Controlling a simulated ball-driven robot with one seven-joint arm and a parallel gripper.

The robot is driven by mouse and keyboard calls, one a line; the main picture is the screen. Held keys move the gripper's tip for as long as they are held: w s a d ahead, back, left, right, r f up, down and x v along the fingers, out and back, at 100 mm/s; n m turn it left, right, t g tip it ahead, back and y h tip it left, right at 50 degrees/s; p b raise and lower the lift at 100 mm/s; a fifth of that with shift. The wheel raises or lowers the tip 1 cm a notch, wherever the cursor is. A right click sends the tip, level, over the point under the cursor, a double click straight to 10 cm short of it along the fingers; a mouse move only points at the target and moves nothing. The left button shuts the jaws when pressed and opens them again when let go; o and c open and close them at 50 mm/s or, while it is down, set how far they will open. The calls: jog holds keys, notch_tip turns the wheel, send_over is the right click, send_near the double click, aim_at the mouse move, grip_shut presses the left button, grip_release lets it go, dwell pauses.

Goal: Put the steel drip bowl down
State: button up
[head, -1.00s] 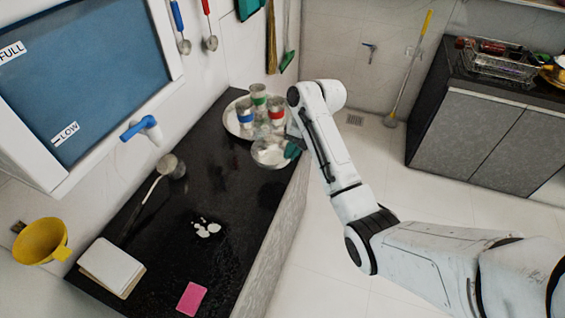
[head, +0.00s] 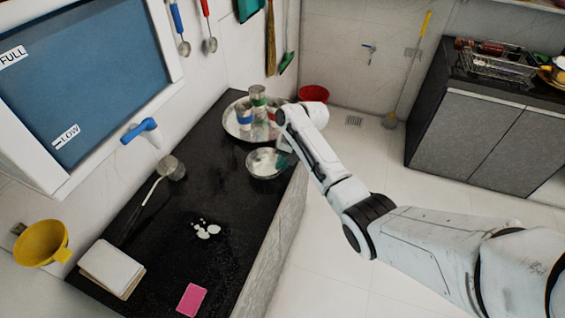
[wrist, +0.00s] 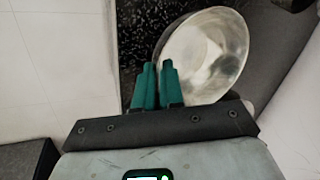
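The steel drip bowl (head: 262,164) is at the counter's right edge, just in front of the steel tray, with its open side up. Whether its base touches the counter is unclear. My gripper (head: 284,160) is at the bowl's right side, partly hidden by my arm. In the wrist view the bowl (wrist: 208,52) lies right of my two teal fingers (wrist: 157,68). They are close together, with the bowl's near rim running between them.
A steel tray (head: 230,127) with banded tumblers stands just behind the bowl. A ladle (head: 170,168), white spill (head: 206,230), pink sponge (head: 191,300) and white block (head: 111,266) are on the black counter (head: 228,200). Bare counter lies left of the bowl.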

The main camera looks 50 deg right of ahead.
jog(key=o, duration=0.4)
jog(key=shift+o, duration=0.2)
jog(key=shift+r, duration=0.1)
jog(key=v, duration=1.2)
jog(key=s+a+f+n, duration=0.1)
jog(key=s+a+f, duration=0.2)
jog(key=a, duration=0.3)
jog(key=s+a+f+n+g, duration=0.1)
jog(key=s+a+f+n, duration=0.15)
jog(key=a, duration=0.25)
jog(key=s+a+f+n, duration=0.1)
jog(key=s+a+f, duration=0.25)
jog(key=a, duration=0.25)
jog(key=s+a+n+h, duration=0.1)
jog(key=s+a+n, duration=0.1)
jog(key=s, duration=0.7)
jog(key=s+a+n+g+h, duration=0.1)
jog(key=s+a+n+h, duration=0.1)
jog(key=s, duration=0.8)
jog(key=shift+a+f+n, duration=0.35)
jog(key=shift+a+n, duration=0.3)
jog(key=shift+a, duration=0.5)
